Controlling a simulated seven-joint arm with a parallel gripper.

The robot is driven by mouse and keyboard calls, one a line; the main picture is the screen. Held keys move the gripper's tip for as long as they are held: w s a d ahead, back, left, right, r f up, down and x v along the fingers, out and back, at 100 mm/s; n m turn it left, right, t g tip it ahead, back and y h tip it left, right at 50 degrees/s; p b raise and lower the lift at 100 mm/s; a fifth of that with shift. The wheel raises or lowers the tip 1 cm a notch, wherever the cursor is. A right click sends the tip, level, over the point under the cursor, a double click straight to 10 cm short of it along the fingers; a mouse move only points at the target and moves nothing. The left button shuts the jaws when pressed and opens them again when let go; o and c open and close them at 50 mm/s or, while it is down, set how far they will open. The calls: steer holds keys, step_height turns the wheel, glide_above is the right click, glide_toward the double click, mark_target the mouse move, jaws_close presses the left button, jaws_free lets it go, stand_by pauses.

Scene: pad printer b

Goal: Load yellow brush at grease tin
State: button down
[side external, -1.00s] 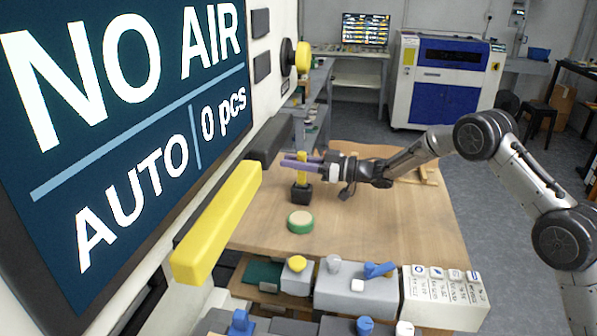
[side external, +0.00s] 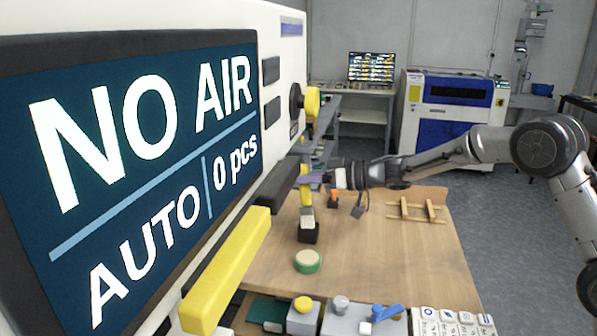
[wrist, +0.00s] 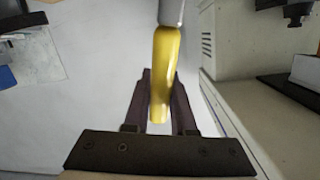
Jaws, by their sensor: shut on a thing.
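The yellow brush (side external: 306,190) is upright in my gripper (side external: 311,180), whose purple fingers are shut on its handle. Its pale lower part shows just above a black block holder (side external: 309,234); I cannot tell whether its tip is clear of the block. In the wrist view, the yellow handle (wrist: 162,75) lies between the two dark fingers (wrist: 158,112), with a grey ferrule (wrist: 172,12) at the top edge. The round green grease tin (side external: 308,262), with a cream top, sits on the wooden table in front of the block, below and apart from my gripper.
An orange-topped item (side external: 334,195) in a dark holder stands behind, close to my gripper. A wooden rack (side external: 416,210) lies at the table's back right. The machine with its screen (side external: 150,150) and yellow bar (side external: 228,268) borders the left. The table's middle right is clear.

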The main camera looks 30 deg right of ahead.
step_height(320, 180, down, 6)
steer(key=shift+s+a, duration=0.25)
steer(key=shift+s, duration=0.1)
stand_by(0.4)
steer(key=shift+f, duration=0.75)
stand_by(1.4)
steer(key=shift+r, duration=0.1)
step_height(320, 180, up, 7)
stand_by(0.8)
stand_by(0.3)
